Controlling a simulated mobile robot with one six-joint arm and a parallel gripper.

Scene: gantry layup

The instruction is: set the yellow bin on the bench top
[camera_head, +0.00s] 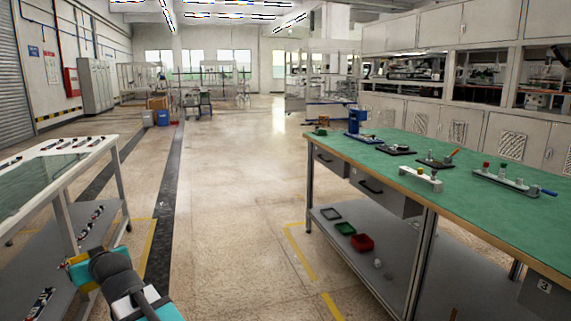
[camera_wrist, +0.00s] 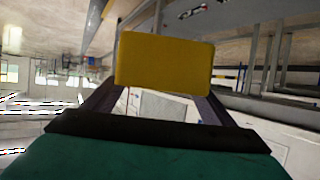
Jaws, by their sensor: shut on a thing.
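The yellow bin (camera_wrist: 165,62) is between the jaws of my gripper (camera_wrist: 160,100) in the wrist view, with one plain yellow side facing the camera. In the head view my gripper (camera_head: 84,262) is low at the left, and only a small yellow part of the bin (camera_head: 76,258) shows beside it. My gripper is shut on the bin, held off any surface. The bench top (camera_head: 515,218), green with a wooden edge, is at the right, well apart from my gripper. The bin's inside is hidden.
Blue, black and grey fixtures and small parts stand along the bench top; its near right part is clear. A lower shelf (camera_head: 345,262) holds a red bin (camera_head: 362,243) and a green bin (camera_head: 345,228). A white-framed table (camera_head: 60,200) is beside my gripper. Open floor (camera_head: 225,220) lies between.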

